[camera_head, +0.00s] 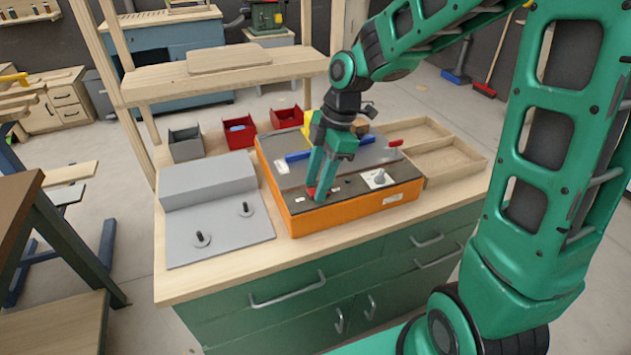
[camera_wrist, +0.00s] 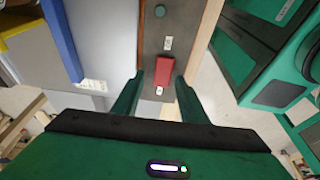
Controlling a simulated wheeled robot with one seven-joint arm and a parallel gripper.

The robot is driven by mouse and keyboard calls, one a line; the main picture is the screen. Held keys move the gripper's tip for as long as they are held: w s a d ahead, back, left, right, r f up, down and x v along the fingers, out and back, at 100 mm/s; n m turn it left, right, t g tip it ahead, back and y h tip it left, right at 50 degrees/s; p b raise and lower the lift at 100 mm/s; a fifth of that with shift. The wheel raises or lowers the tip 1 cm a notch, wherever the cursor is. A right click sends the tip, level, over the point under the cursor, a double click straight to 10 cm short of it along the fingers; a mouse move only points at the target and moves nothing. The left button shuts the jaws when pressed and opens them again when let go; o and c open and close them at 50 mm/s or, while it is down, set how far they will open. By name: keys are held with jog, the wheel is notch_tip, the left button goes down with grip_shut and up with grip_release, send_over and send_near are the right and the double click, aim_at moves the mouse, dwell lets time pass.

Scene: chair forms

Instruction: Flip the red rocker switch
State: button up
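The red rocker switch (camera_wrist: 164,70) sits on the dark strip of the control box, with small white labels above and below it in the wrist view. In the head view only a small red bit of the switch (camera_head: 311,191) shows beside my fingers. The control box (camera_head: 345,209) has orange sides and a grey top and stands on the workbench. My gripper (camera_head: 318,190) points down at the box's front part. In the wrist view my gripper (camera_wrist: 159,82) is open, its fingers apart on either side of the switch's near end. Contact cannot be told.
The box top also carries a blue bar handle (camera_head: 300,156), a red-topped lever (camera_head: 395,143) and a dial (camera_head: 379,178). A grey panel with two black pegs (camera_head: 222,225) lies left, wooden trays (camera_head: 450,159) right. Red bins (camera_head: 240,131) stand behind.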

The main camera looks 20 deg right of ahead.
jog(key=shift+s+r, duration=0.1)
jog(key=v, duration=1)
jog(key=shift+r, duration=0.2)
jog(key=shift+d, duration=0.1)
jog(key=s+d+f+m+h, duration=0.1)
jog(key=s+d+f+m, duration=0.1)
jog(key=s+d+m, duration=0.7)
jog(key=s+d+f+m+h, duration=0.1)
jog(key=s+d+f+m, duration=0.2)
jog(key=s+d+m, duration=0.6)
jog(key=s+m, duration=0.6)
jog(key=m, duration=0.1)
jog(key=shift+d+f+h, duration=0.3)
jog(key=shift+h, duration=0.1)
jog(key=shift+w, duration=0.1)
